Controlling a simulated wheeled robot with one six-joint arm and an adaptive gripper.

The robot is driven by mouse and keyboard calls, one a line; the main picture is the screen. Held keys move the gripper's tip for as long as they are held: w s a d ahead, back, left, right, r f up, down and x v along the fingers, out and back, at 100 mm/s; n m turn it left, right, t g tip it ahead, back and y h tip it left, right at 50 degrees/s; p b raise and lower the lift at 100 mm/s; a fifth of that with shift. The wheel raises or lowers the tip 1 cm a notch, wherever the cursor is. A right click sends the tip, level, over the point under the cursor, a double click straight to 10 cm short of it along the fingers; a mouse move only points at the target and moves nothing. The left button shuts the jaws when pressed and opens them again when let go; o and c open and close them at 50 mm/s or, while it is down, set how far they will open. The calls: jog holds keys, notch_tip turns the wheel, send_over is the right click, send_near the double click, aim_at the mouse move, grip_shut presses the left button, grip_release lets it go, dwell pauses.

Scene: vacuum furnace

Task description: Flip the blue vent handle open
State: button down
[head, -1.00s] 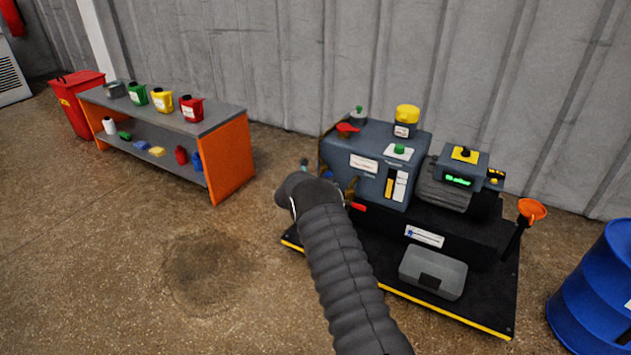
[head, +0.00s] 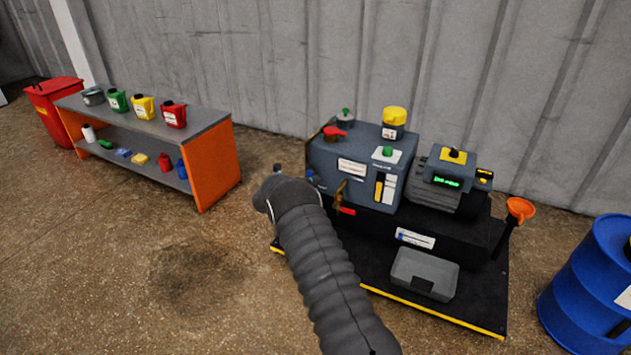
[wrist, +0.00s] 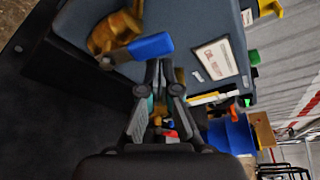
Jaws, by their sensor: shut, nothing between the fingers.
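The blue vent handle (wrist: 151,47) shows in the wrist view as a flat blue lever on a brass valve (wrist: 113,30), on the side of the grey pump housing (wrist: 205,25). In the head view a small bit of blue (head: 311,177) shows at the housing's left side, partly hidden by my arm. My gripper (wrist: 158,72) is shut and empty. Its fingertips appear just below the blue lever in the wrist picture; I cannot tell whether they touch it. In the head view my arm hides most of the gripper.
A red lever (head: 347,211) sits low on the housing's near side. A blue drum (head: 590,275) stands right, an orange-ended shelf (head: 213,165) left. Floor between shelf and base is clear.

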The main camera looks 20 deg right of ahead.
jog(key=s+d, duration=0.2)
jog(key=d, duration=0.1)
jog(key=f+v, duration=0.1)
jog(key=v, duration=0.9)
jog(key=shift+s+f+p, duration=0.2)
jog(key=shift+f+p, duration=0.1)
jog(key=shift+f, duration=0.1)
jog(key=shift+m, duration=0.3)
